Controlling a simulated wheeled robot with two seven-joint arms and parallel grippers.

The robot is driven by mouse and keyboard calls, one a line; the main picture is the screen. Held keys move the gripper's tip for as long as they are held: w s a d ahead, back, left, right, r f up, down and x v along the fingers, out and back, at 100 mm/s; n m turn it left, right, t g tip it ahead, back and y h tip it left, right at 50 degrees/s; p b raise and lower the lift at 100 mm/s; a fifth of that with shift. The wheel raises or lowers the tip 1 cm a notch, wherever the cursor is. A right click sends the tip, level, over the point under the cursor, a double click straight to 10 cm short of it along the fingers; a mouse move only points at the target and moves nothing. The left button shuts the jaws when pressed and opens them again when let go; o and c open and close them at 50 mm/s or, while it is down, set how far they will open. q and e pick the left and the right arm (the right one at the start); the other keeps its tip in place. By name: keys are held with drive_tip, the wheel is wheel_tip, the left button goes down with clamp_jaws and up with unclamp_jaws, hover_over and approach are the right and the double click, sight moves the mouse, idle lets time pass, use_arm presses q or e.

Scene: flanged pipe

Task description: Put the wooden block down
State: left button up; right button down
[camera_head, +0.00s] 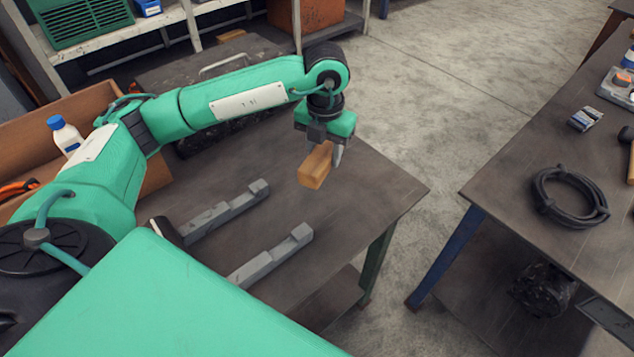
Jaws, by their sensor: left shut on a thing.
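The wooden block (314,168) is light brown and held in my left gripper (325,150). The gripper points down and is shut on the block, near the right part of the dark table (370,192). I cannot tell for sure whether the block touches the tabletop or hangs just above it. My right gripper is not in view.
Two grey stepped metal bars (222,210) and (272,257) lie on the table, left of and below the block. A cardboard box (90,103) with a white bottle (65,135) stands at the left. A second table (500,190) with a black cable coil (570,195) stands right, across a floor gap.

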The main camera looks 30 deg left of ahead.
use_arm(q)
drive_tip(key=p, duration=0.2)
hover_over(323, 201)
wheel_tip(323, 201, down, 10)
drive_tip(key=shift+r, duration=0.25)
wheel_tip(323, 201, down, 4)
drive_tip(key=shift+r, duration=0.1)
drive_tip(key=shift+f, duration=0.35)
drive_tip(key=o, duration=1)
drive_tip(key=shift+o, duration=0.2)
drive_tip(key=shift+r, duration=0.15)
wheel_tip(323, 201, up, 11)
drive_tip(key=b, duration=0.2)
drive_tip(key=shift+r+b, duration=0.1)
drive_tip(key=shift+b, duration=0.25)
drive_tip(key=shift+r, duration=0.45)
